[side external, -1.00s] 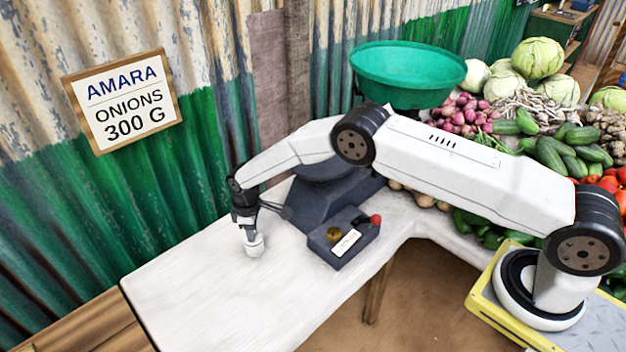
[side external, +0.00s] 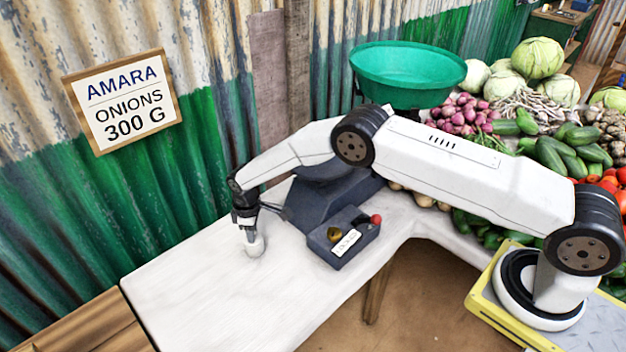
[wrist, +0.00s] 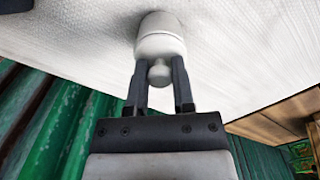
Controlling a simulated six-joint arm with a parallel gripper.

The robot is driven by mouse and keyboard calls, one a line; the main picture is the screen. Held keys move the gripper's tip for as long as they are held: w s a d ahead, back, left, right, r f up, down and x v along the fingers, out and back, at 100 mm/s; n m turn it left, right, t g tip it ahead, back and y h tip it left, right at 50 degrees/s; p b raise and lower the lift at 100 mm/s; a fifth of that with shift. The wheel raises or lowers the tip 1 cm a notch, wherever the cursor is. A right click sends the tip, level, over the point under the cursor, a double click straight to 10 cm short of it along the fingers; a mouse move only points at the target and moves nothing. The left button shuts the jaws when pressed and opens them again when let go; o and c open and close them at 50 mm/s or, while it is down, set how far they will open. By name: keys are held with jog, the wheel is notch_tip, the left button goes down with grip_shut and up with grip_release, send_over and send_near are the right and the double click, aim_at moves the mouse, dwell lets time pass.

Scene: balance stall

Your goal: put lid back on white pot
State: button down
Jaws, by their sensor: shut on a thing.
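The small white pot (side external: 254,247) stands on the white table, below my gripper (side external: 249,232). In the wrist view, the pot (wrist: 160,20) is at top centre. Its white lid (wrist: 160,46), with a round knob (wrist: 159,73), is lined up with the pot's mouth. My gripper (wrist: 159,64) is shut on the lid, with one finger on each side and the knob between them. A thin seam shows between lid and pot; I cannot tell whether the lid is fully seated. In the side view the fingers partly hide the lid.
A dark scale with a green pan (side external: 408,72) stands behind. Its dark box (side external: 343,258) holds a brass piece (side external: 334,235) and a red knob (side external: 376,219), right of the pot. Vegetables (side external: 530,110) fill the back right. The front left table is clear.

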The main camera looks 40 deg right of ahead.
dwell(0.4)
grip_release()
jog(key=shift+r, duration=0.1)
dwell(0.4)
jog(key=shift+r, duration=3.35)
grip_shut()
